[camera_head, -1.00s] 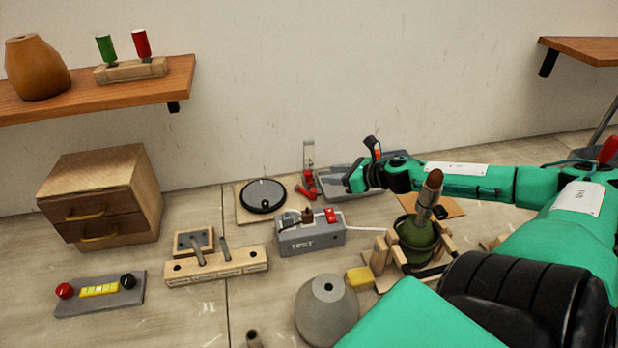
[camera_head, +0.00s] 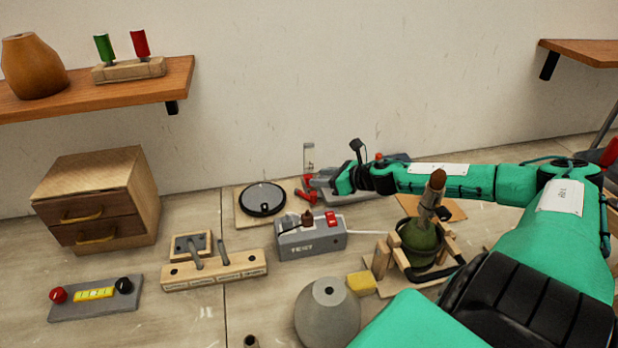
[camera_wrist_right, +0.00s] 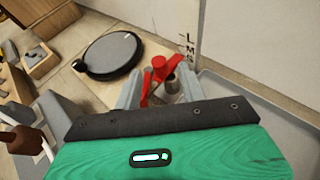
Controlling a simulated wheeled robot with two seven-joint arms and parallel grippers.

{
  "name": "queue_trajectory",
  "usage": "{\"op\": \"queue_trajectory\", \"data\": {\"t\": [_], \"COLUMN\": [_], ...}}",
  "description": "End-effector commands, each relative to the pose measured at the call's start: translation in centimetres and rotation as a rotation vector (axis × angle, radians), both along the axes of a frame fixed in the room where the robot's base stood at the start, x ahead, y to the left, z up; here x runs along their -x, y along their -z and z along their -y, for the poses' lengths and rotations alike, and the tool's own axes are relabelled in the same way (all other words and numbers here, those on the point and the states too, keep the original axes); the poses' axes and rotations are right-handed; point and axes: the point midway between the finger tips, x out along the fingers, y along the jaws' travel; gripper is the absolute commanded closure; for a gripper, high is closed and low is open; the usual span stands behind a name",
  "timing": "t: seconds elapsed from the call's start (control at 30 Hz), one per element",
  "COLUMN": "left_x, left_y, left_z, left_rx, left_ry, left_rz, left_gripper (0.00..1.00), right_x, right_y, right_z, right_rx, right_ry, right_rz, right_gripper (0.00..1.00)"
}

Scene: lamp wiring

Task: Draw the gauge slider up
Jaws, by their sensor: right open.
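The gauge (camera_head: 309,156) is a pale upright plate against the back wall, with red parts at its foot. In the right wrist view the plate's lower part, with dark marks, shows at the top (camera_wrist_right: 187,40). A red knob, likely the slider (camera_wrist_right: 158,66), sits low near the plate, with a red bar beside it. My right gripper (camera_head: 314,183) is at the gauge's foot. In the wrist view its open fingers (camera_wrist_right: 159,85) straddle the red parts; contact cannot be told. The gripper partly hides the gauge base. My left gripper is out of view.
A black round disc (camera_head: 263,198) on a board lies left of the gauge. A grey test box (camera_head: 311,240) with a red switch stands in front. A grey tray (camera_head: 350,192) lies under my right forearm. A green bulbous object (camera_head: 420,243) in a wooden stand is nearer.

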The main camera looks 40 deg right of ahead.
Motion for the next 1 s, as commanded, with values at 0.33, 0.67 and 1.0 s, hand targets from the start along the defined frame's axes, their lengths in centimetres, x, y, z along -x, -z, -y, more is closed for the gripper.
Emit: {"op": "queue_trajectory", "data": {"t": [0.33, 0.67, 1.0], "left_x": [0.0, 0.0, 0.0], "left_y": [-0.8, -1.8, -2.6], "left_z": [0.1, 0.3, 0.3], "left_rx": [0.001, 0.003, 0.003], "left_ry": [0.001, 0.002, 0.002], "left_rz": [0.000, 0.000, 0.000], "left_gripper": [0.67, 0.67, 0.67], "right_x": [-1.3, -2.8, -4.3], "right_y": [0.3, 0.8, 1.6], "right_z": [-0.3, -0.8, -1.3], "right_rx": [0.000, -0.001, 0.001], "right_ry": [0.001, 0.000, -0.003], "right_rz": [0.003, 0.003, 0.001], "right_gripper": [0.59, 0.59, 0.59]}}
